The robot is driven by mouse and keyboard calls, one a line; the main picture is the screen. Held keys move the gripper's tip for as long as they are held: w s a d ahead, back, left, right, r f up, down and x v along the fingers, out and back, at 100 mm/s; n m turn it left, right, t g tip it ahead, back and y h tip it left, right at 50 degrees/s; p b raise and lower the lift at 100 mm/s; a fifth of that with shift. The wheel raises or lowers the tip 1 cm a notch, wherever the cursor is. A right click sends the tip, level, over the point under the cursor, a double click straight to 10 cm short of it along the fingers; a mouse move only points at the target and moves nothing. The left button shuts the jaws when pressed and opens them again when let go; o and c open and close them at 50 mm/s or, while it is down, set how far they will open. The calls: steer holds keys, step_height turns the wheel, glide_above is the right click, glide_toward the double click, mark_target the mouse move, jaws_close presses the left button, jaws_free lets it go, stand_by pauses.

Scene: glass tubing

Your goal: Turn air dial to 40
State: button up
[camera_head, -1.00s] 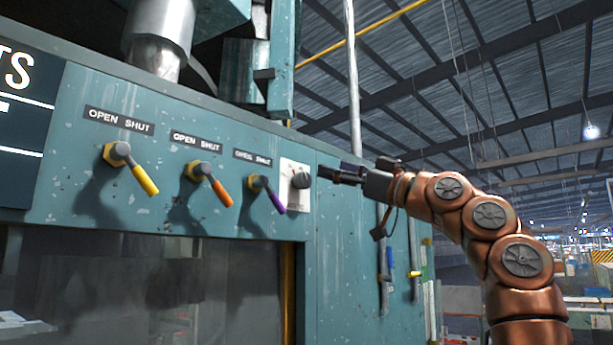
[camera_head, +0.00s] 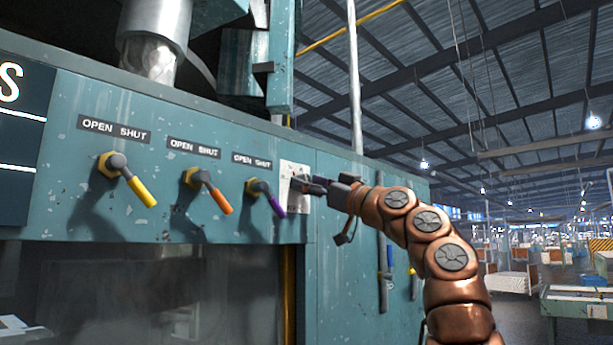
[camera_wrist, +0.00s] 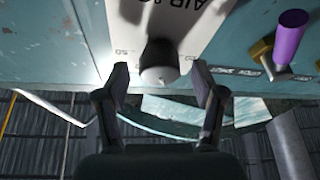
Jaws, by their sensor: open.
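The air dial is a dark round knob (camera_wrist: 160,62) on a white plate (camera_wrist: 190,18), which carries partly cut-off lettering and small scale numbers in the wrist view. In the head view the white plate (camera_head: 288,172) is at the right end of the row of levers, and my gripper hides most of the knob. My gripper (camera_wrist: 161,88) is open, with one finger on each side of the knob's near end. Gaps show between the fingers and the knob. In the head view my gripper (camera_head: 306,185) reaches the plate from the right.
Left of the plate are a purple lever (camera_head: 271,198), an orange lever (camera_head: 212,192) and a yellow lever (camera_head: 132,182) under OPEN SHUT labels. The purple lever is close to the plate. Tools (camera_head: 383,270) hang on the panel's right side.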

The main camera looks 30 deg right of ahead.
steer(key=shift+w+a+r, duration=0.2)
steer(key=shift+w+r, duration=0.05)
steer(key=shift+w, duration=0.3)
steer(key=shift+c, duration=0.3)
steer(key=c, duration=1.1)
steer(key=shift+s+r+m, duration=0.15)
steer(key=shift+m, duration=0.25)
steer(key=shift+m+t+h, duration=0.3)
steer(key=shift+m+h, duration=0.2)
steer(key=shift+m, duration=0.2)
steer(key=o, duration=1.2)
steer(key=shift+c, duration=0.2)
